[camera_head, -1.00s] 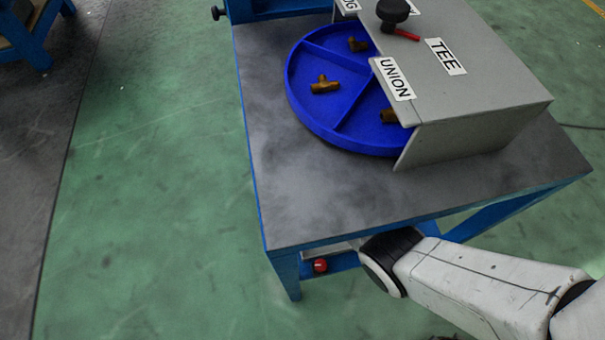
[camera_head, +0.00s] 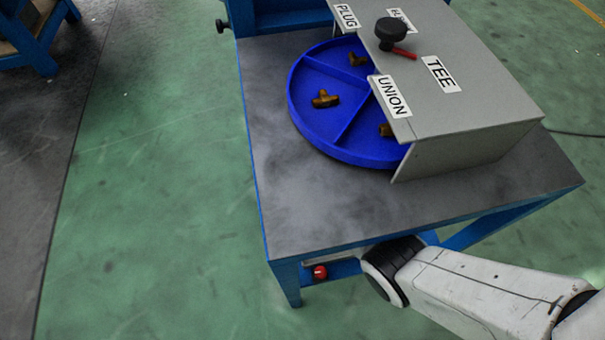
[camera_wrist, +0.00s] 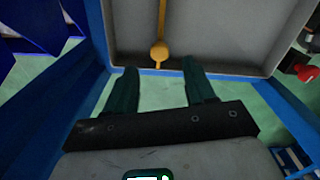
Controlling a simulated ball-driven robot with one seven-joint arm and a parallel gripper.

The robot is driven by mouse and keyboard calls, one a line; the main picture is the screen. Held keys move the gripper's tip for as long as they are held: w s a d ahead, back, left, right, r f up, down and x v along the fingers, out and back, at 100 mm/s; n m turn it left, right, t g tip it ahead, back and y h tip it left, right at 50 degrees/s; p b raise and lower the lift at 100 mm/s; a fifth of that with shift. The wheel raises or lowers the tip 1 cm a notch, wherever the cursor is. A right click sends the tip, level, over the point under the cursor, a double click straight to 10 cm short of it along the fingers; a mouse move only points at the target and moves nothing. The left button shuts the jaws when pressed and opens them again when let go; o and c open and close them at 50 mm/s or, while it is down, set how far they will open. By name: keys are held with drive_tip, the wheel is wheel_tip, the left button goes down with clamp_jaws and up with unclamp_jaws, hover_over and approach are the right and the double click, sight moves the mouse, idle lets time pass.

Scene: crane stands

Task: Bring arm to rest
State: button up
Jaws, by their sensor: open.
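My gripper (camera_wrist: 160,92) shows in the wrist view with its two dark fingers apart and nothing between them. Beyond the fingertips is a grey tray-like surface (camera_wrist: 220,35) with a yellow rod ending in a round knob (camera_wrist: 158,52). I cannot tell whether the fingers touch anything, but they look apart from it. In the head view my white arm (camera_head: 470,285) reaches in from the lower right, below the table's front edge. The gripper itself is hidden in that view.
The blue-framed table (camera_head: 310,215) bears a blue divided round tray (camera_head: 325,125) with brass fittings (camera_head: 325,99), partly under a grey labelled cover (camera_head: 460,100) with a black knob (camera_head: 391,34). A red button (camera_head: 320,272) sits under the front edge. Green floor (camera_head: 150,200) is clear at left.

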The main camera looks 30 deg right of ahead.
drive_tip(key=shift+r, duration=1.15)
